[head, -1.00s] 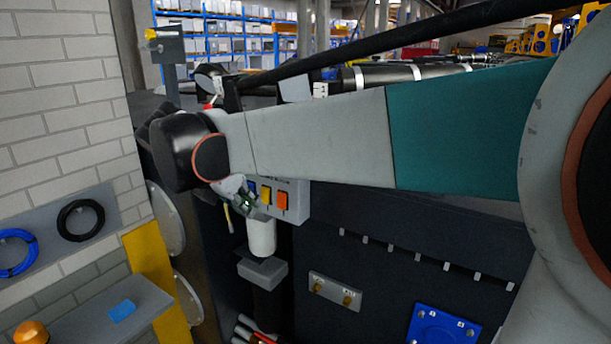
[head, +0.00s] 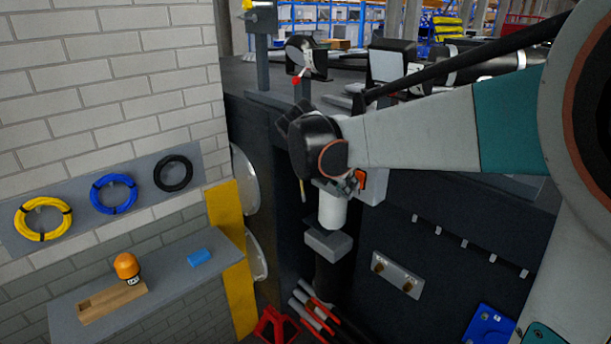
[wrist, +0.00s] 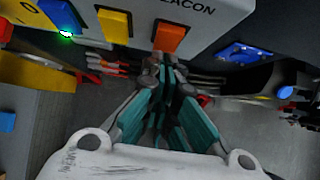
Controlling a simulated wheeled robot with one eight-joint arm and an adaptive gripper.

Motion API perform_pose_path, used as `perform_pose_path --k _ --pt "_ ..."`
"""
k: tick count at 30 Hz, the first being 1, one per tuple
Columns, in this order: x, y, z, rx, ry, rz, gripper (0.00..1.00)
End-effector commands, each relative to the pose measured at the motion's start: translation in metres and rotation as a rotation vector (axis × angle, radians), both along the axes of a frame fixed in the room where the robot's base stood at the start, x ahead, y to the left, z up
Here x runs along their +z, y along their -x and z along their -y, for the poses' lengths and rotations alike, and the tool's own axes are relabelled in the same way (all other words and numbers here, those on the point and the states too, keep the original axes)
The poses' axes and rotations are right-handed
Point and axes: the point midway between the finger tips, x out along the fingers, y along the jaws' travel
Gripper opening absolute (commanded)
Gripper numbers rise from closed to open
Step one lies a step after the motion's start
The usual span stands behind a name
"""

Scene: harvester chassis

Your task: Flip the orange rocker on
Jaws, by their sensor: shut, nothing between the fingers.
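In the head view the orange rocker (head: 361,179) shows beside my wrist, which hides much of the panel (head: 374,188).
A white cylinder (head: 333,208) and a grey block (head: 328,244) are below the panel. A brick wall with cable coils (head: 114,194) and a shelf (head: 165,284) stands at left. A plate with brass fittings (head: 398,275) is lower right.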

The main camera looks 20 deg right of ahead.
Motion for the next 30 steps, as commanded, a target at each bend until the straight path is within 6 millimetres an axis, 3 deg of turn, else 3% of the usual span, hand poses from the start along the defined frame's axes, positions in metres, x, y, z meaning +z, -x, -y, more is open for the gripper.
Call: perform_pose_path --k 7,30 --pt "-0.008 -0.003 0.007 0.000 0.000 0.000 0.00" --pt "0.013 -0.003 0.007 0.000 0.001 0.000 0.00"
